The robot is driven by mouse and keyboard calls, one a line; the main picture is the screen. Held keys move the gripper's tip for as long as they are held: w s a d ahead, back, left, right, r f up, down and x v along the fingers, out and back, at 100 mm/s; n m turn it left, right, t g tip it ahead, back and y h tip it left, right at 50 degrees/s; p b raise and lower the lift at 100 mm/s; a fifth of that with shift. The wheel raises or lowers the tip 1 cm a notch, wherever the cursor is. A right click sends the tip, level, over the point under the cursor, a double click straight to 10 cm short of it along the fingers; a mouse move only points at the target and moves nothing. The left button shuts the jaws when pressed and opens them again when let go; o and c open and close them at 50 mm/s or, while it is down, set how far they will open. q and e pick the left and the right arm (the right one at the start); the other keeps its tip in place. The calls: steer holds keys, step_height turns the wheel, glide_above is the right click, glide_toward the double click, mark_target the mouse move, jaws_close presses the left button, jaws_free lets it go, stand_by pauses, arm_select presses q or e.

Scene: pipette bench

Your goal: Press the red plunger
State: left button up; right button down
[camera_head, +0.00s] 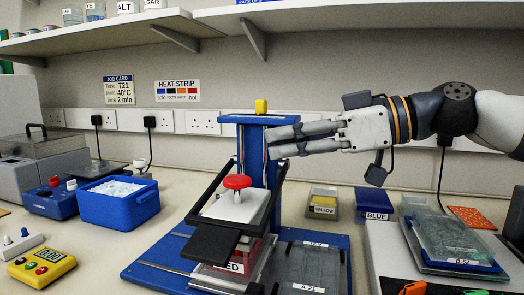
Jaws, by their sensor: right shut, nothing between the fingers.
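The red plunger (237,182) is a round red knob standing up from a white block (238,207) on the blue-framed press device (257,160). Its top is uncovered. My right gripper (272,142) comes in from the right with its fingers pointing left. It is shut and empty, higher than the plunger and to its right. The fingertips overlap the blue upright in the picture; I cannot tell whether they touch it. My left gripper is out of view.
A black frame (212,245) surrounds the white block. Left of the device are a blue tub (118,210) and a yellow button box (41,267). A shelf (100,38) hangs above.

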steer(key=v, duration=0.4)
steer(key=shift+s+d+r, duration=0.1)
steer(key=shift+s+d, duration=0.05)
steer(key=shift+d, duration=0.05)
stand_by(0.4)
